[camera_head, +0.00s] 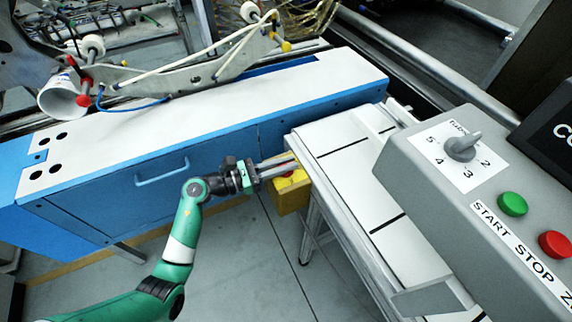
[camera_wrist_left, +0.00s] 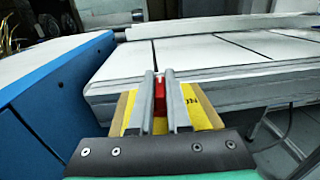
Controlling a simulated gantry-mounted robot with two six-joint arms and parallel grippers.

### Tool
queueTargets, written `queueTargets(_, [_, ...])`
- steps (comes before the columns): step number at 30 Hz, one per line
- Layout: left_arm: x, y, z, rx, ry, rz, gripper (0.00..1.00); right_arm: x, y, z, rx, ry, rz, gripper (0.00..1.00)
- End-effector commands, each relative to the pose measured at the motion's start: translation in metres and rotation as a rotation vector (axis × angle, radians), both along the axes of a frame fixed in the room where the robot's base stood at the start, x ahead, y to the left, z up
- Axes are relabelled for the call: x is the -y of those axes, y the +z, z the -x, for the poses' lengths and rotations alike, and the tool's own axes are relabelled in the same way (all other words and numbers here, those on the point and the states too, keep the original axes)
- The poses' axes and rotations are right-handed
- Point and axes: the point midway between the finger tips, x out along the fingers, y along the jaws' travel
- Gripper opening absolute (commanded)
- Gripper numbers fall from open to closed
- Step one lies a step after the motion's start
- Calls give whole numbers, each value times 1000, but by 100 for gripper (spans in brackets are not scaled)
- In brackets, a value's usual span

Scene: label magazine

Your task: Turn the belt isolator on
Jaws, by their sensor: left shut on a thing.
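The belt isolator is a yellow box (camera_head: 291,198) with a red handle, mounted low beside the white belt table's near left corner. The box also shows in the left wrist view (camera_wrist_left: 206,112), with black lettering on its right part. My left gripper (camera_head: 292,162) reaches over the box from the left. In the left wrist view its two grey fingers (camera_wrist_left: 161,74) stand on either side of the red handle (camera_wrist_left: 160,92) and are shut on it. The fingers cover part of the box face and its markings. My right gripper is out of view.
A blue machine cabinet (camera_head: 190,160) with a white top stands just left of the box. The white belt table (camera_head: 345,160) runs close on the right. A grey control panel (camera_head: 430,150) with a rotary knob and green and red buttons stands further right.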

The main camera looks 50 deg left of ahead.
Motion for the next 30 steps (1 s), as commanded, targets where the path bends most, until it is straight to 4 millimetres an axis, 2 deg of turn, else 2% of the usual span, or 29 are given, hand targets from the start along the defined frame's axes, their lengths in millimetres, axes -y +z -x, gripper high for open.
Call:
queueTargets(15, [-1,-4,-1,3,-335,-1,0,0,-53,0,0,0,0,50])
queueTargets(21, [-1,-2,0,0,-416,-1,0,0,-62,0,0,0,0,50])
queueTargets(30, [0,0,0,0,-449,-1,0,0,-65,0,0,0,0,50])
